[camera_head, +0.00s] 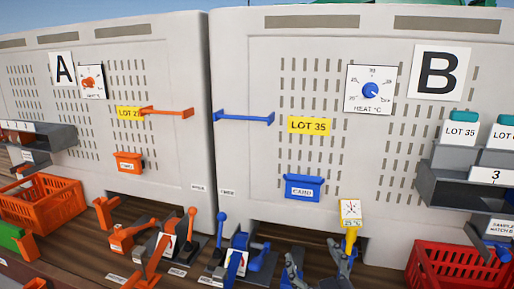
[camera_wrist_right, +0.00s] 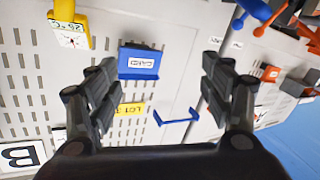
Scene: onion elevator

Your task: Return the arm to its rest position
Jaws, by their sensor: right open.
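My right gripper (camera_head: 318,266) is at the bottom of the head view, in front of machine B (camera_head: 395,150). Its two dark fingers are spread apart. In the right wrist view the same gripper (camera_wrist_right: 158,66) is open with nothing between its fingers; the blue card holder (camera_wrist_right: 138,62) shows behind the gap. A yellow gauge (camera_head: 350,213) stands just above the right finger in the head view; I cannot tell whether they touch. My left gripper is not in view.
Blue and orange levers (camera_head: 221,230) stand left of the gripper. A red crate (camera_head: 460,268) is at the lower right, below a shelf (camera_head: 470,187) with lot containers. An orange crate (camera_head: 42,200) is at the left. The machine face above the gripper is mostly flat.

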